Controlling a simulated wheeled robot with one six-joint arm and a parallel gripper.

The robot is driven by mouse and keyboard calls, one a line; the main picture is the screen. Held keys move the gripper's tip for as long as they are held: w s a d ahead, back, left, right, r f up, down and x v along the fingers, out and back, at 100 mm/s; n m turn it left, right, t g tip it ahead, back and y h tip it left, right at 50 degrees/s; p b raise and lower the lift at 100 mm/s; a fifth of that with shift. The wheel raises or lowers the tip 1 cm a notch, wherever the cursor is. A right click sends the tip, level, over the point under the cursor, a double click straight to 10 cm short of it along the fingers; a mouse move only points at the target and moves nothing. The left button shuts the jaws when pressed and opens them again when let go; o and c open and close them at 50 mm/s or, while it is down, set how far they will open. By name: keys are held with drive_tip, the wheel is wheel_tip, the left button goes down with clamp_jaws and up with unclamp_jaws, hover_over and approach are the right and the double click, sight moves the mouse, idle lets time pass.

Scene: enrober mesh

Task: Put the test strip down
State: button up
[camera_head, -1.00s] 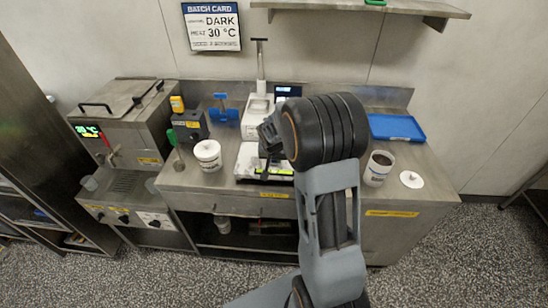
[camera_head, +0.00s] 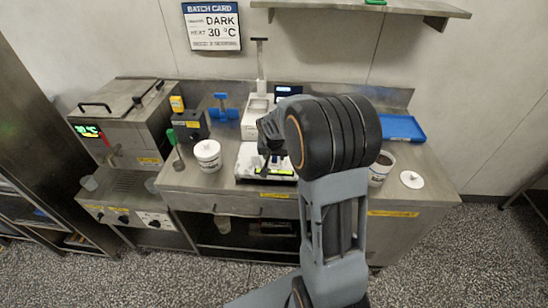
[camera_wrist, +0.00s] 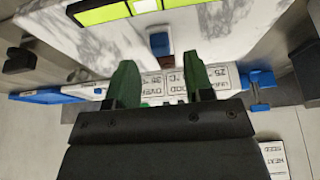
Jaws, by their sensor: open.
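A small piece with a dark brown end and a blue end, which looks like the test strip (camera_wrist: 159,43), lies on a white marble slab (camera_wrist: 105,42) in the wrist view. My gripper (camera_wrist: 163,84) is open, with its two green fingertips apart. The strip is just beyond the fingertips, between their lines, and nothing visible is held. Green panels with a white square (camera_wrist: 145,6) lie on the slab beyond the strip. In the head view the slab (camera_head: 246,169) is on the counter, partly hidden by my arm. The strip cannot be made out there.
A white rail with blue ends and temperature labels (camera_wrist: 178,82) runs along the slab's near edge, behind my fingers. A white tub (camera_head: 208,156) stands left of the slab. A jar (camera_head: 380,172), a white lid (camera_head: 411,179) and a blue tray (camera_head: 404,128) are to the right.

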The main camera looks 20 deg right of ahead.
drive_tip(key=v, duration=0.9)
drive_tip(key=s+a+r+n+y, duration=0.1)
drive_tip(key=s+a+n, duration=0.2)
drive_tip(key=s, duration=0.6)
drive_tip(key=s+a+r+n+y, duration=0.1)
drive_tip(key=s+a+n, duration=0.2)
drive_tip(key=s, duration=0.6)
drive_tip(key=a, duration=0.2)
drive_tip(key=shift+a+b, duration=0.25)
drive_tip(key=shift+b, duration=0.05)
